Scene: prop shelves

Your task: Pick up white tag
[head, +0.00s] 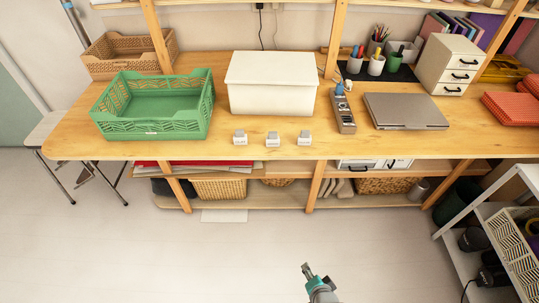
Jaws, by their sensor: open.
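Three small white tags stand in a row near the front edge of the wooden table: a left one (240,138), a middle one (273,139) and a right one (304,138). Each has a greyish top and faint dark marks on its front, too small to read. My gripper (307,269) is open and empty at the bottom of the head view. It is over the floor, well in front of the table and apart from the tags.
On the wooden table (90,146) stand a green crate (152,130), a white box (270,97), a power strip (345,116) and a closed laptop (405,111). A grey rack (462,208) stands at the right. The floor around my gripper is clear.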

